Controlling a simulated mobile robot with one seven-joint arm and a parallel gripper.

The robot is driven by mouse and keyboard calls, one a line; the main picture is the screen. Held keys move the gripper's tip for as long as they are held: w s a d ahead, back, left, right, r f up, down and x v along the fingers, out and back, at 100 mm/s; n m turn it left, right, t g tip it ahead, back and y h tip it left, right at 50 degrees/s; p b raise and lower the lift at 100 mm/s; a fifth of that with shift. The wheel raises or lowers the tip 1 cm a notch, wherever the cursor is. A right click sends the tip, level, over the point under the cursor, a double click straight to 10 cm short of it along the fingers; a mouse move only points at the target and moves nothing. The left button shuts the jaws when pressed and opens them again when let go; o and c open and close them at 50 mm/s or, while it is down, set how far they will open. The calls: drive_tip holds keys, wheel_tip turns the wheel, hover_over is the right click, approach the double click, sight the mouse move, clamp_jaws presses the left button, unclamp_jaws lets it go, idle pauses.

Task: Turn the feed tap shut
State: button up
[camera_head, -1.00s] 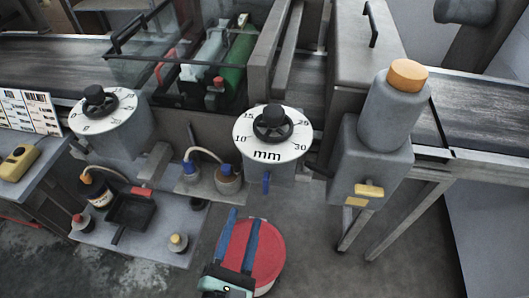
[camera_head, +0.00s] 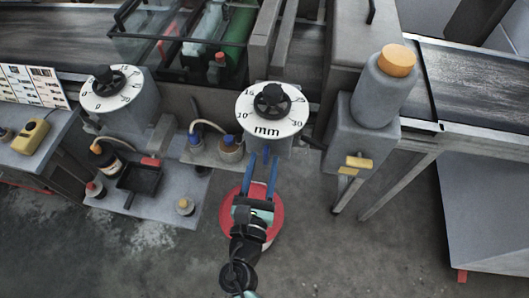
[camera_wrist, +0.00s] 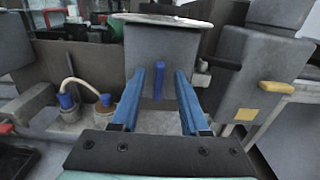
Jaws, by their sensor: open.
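My gripper (camera_head: 263,160) is open, its two blue fingers pointing at the front of the grey housing below the mm dial (camera_head: 268,128). In the wrist view, a small blue lever (camera_wrist: 158,82) hangs upright on that housing and appears between the fingertips; contact cannot be told. To the right, a yellow handle (camera_head: 358,163) lies crosswise on the grey block below a bottle with an orange cap (camera_head: 397,60). It also shows in the wrist view (camera_wrist: 277,87), right of my fingers. Which of the two is the feed tap is unmarked.
A low shelf (camera_head: 150,207) at left holds small bottles and a black tray (camera_head: 139,180). Blue-capped pots (camera_head: 231,148) stand left of the housing. A red round lid (camera_head: 229,214) is below my gripper. Floor to the right is open.

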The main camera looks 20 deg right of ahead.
sight(266, 155)
drive_tip(key=shift+x, duration=1.1)
clamp_jaws()
